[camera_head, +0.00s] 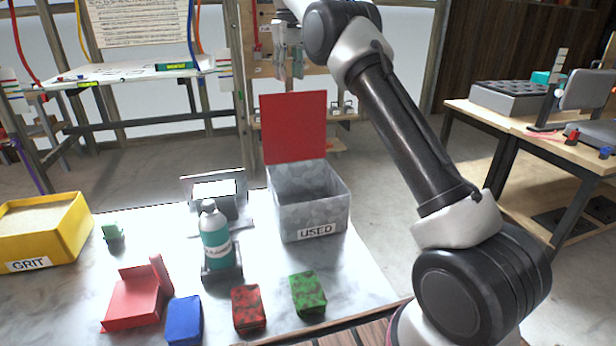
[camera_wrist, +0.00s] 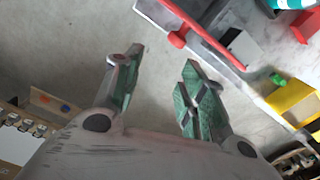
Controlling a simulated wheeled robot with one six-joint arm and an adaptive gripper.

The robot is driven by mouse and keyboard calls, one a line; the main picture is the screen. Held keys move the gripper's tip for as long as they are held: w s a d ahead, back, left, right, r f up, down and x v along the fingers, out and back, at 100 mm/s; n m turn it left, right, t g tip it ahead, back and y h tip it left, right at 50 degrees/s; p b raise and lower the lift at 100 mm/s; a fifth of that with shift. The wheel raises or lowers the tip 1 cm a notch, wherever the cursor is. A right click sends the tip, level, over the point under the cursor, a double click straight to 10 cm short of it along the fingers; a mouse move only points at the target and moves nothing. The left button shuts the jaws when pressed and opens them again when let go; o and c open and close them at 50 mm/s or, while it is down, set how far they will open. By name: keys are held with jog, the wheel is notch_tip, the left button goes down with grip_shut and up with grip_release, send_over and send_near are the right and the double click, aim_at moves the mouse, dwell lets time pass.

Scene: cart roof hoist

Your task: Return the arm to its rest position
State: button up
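My arm rises on the right of the head view and bends over at the top edge. My gripper (camera_wrist: 164,58) shows in the wrist view with its two fingers spread apart and nothing between them. Bare floor shows behind the fingertips. In the head view, grey parts at the arm's end hang near the top, above and behind the raised red lid (camera_head: 294,127) of the grey USED bin (camera_head: 309,204). The finger opening cannot be made out there. The lid also shows in the wrist view (camera_wrist: 205,36), nearly edge-on, beside the right finger.
The table (camera_head: 75,286) holds a yellow GRIT bin (camera_head: 66,230), a teal bottle (camera_head: 215,240) in a holder, a red block-like stand (camera_head: 135,300), and blue (camera_head: 185,320), red (camera_head: 248,308) and green (camera_head: 308,293) blocks. A wooden side table (camera_head: 565,160) stands right.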

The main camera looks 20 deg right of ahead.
jog(key=shift+r, duration=0.8)
jog(key=s+d+r+m+t, duration=0.1)
jog(key=s+d+r, duration=0.2)
jog(key=s, duration=0.4)
jog(key=s+d+r, duration=0.3)
jog(key=s+d, duration=0.1)
jog(key=s, duration=0.4)
jog(key=s+d+r+m+t, duration=0.1)
jog(key=s+d+r, duration=0.2)
jog(key=s, duration=0.4)
jog(key=s+d+f, duration=0.1)
jog(key=s+f, duration=0.4)
jog(key=s, duration=0.4)
jog(key=s+d+f+m+t, duration=0.1)
jog(key=s+d+f, duration=0.1)
jog(key=s+f, duration=0.4)
jog(key=s+d+f+t, duration=0.1)
jog(key=s+f, duration=0.4)
jog(key=s, duration=0.7)
jog(key=shift+s+d+f+m, duration=0.3)
jog(key=shift+s+d+f, duration=0.05)
jog(key=shift+s+f, duration=0.05)
jog(key=shift+c, duration=0.6)
